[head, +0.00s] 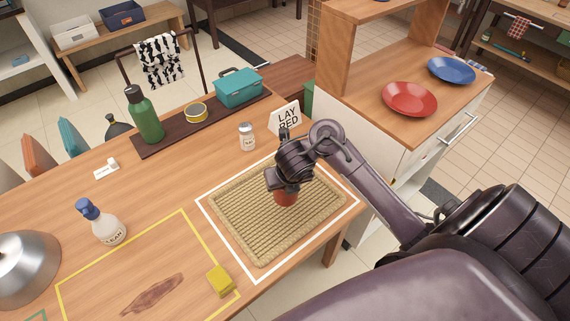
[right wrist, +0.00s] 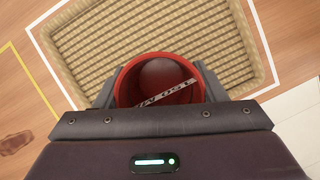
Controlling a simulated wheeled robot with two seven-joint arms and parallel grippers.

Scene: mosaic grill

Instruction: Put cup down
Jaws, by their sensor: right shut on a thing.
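A red cup (right wrist: 160,80) is between the fingers of my right gripper (head: 286,188), which is shut on it. In the head view the red cup (head: 285,198) shows below the gripper, over the woven tray (head: 240,252). The woven tray also shows in the right wrist view (right wrist: 215,22), behind the cup. I look into the cup's open mouth from above. Whether the cup's base touches the tray is hard to tell. My left gripper is not in view.
The tray lies inside a white outline. A yellow sponge (head: 221,281), a spray bottle (head: 101,222) and a shaker (head: 247,136) stand nearby. A "LAY RED" sign (head: 287,118) is behind the tray. Red (head: 409,99) and blue (head: 451,70) plates sit on the right counter.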

